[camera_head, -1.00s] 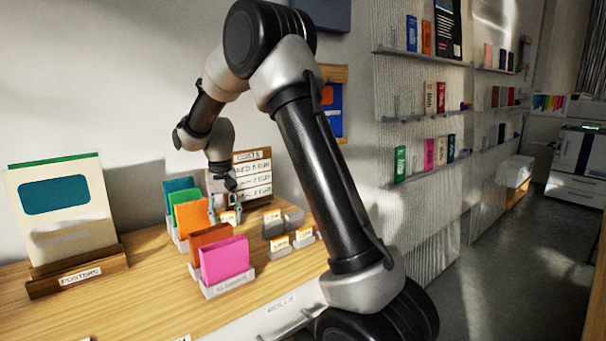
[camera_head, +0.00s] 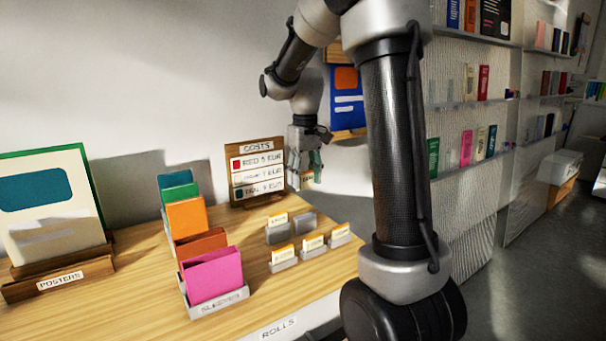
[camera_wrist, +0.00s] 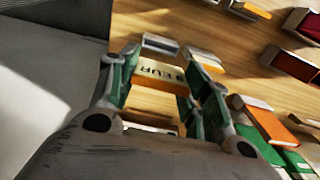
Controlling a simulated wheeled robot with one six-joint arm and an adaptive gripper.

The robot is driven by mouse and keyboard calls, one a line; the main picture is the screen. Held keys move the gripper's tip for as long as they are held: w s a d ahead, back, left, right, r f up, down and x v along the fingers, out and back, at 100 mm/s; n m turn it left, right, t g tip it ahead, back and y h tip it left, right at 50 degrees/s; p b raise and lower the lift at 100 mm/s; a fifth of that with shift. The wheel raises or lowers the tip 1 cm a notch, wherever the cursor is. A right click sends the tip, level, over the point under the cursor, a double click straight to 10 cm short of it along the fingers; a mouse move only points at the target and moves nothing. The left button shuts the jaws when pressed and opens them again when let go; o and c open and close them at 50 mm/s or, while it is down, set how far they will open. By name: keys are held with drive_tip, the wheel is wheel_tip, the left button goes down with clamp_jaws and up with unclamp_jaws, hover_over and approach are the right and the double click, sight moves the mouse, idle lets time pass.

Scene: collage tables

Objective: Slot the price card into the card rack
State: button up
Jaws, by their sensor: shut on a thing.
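My gripper (camera_head: 308,172) is shut on a small price card (camera_head: 308,179) and holds it above the table, at the right edge of the costs board. In the wrist view the card (camera_wrist: 160,74), with "EUR" lettering, sits between the green finger pads of my gripper (camera_wrist: 162,68). The card rack is a group of small grey holders on the table, in front of and below my gripper. Several hold white cards with orange tops, such as the front left one (camera_head: 284,257). The back right holder (camera_head: 306,222) looks empty. The card's lower edge is hard to make out.
A costs board (camera_head: 256,170) stands at the back against the wall. A row of coloured sleeves (camera_head: 212,275) stands left of the rack, and a poster stand (camera_head: 60,278) is at the far left. Bare wood (camera_head: 130,290) lies between them. Shelves stand to the right.

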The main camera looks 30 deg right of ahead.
drive_tip(key=shift+f, duration=3.65)
drive_tip(key=shift+f, duration=0.15)
drive_tip(key=shift+f, duration=0.45)
drive_tip(key=shift+f, duration=0.15)
drive_tip(key=shift+f, duration=0.45)
drive_tip(key=o, duration=0.8)
drive_tip(key=shift+c, duration=0.2)
drive_tip(key=o, duration=0.4)
drive_tip(key=shift+r, duration=0.1)
